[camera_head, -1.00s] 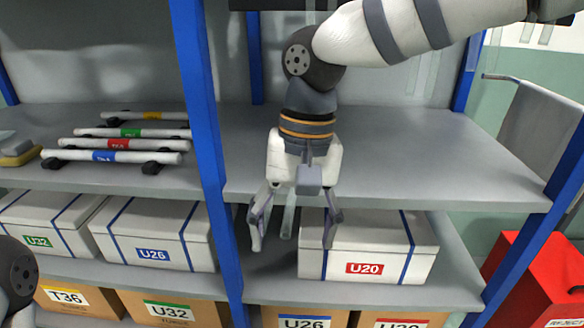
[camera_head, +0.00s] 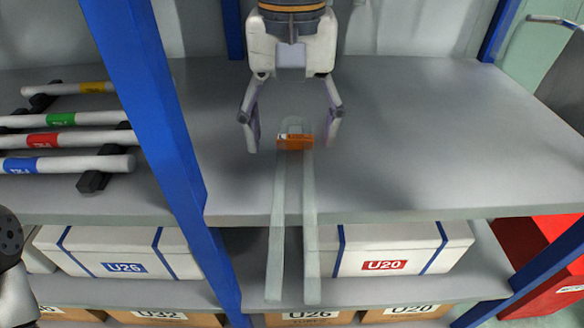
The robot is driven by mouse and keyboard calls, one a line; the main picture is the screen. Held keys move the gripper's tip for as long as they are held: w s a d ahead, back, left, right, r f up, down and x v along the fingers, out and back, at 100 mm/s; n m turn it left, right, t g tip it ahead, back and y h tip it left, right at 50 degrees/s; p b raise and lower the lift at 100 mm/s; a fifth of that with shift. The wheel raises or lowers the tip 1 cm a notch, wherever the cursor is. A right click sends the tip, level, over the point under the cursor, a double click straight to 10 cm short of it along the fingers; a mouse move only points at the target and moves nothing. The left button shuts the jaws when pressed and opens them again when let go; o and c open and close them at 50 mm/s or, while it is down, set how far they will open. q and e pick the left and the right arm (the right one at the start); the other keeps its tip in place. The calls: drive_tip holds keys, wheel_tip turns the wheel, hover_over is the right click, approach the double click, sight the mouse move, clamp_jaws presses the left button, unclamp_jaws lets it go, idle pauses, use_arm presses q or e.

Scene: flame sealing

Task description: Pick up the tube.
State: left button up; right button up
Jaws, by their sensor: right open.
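My right gripper (camera_head: 292,143) points down over the upper shelf, its two fingers spread wide. Between and below the fingertips is a pale, glassy tube-like piece (camera_head: 278,215) with two long parallel legs joined at the top. An orange band (camera_head: 295,142) with small print crosses it near the top. Its legs reach toward me past the shelf's front edge. I see no finger clearly touching it. Part of my left arm shows at the lower left edge, without its gripper.
White rods with blue (camera_head: 20,165), red, green and yellow bands lie on black supports left of a blue post (camera_head: 150,90). White boxes labelled U26 (camera_head: 125,285) and U20 (camera_head: 445,262) stand below. The upper shelf (camera_head: 430,130) is clear on the right.

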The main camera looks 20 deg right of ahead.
sight(294, 180)
drive_tip(key=f, duration=0.6)
drive_tip(key=shift+s+d+b, duration=0.1)
drive_tip(key=shift+s+b, duration=0.2)
drive_tip(key=shift+b, duration=0.1)
use_arm(q)
drive_tip(key=shift+s+f, duration=0.3)
drive_tip(key=shift+f, duration=0.2)
use_arm(e)
drive_tip(key=shift+r, duration=0.15)
drive_tip(key=c, duration=1.3)
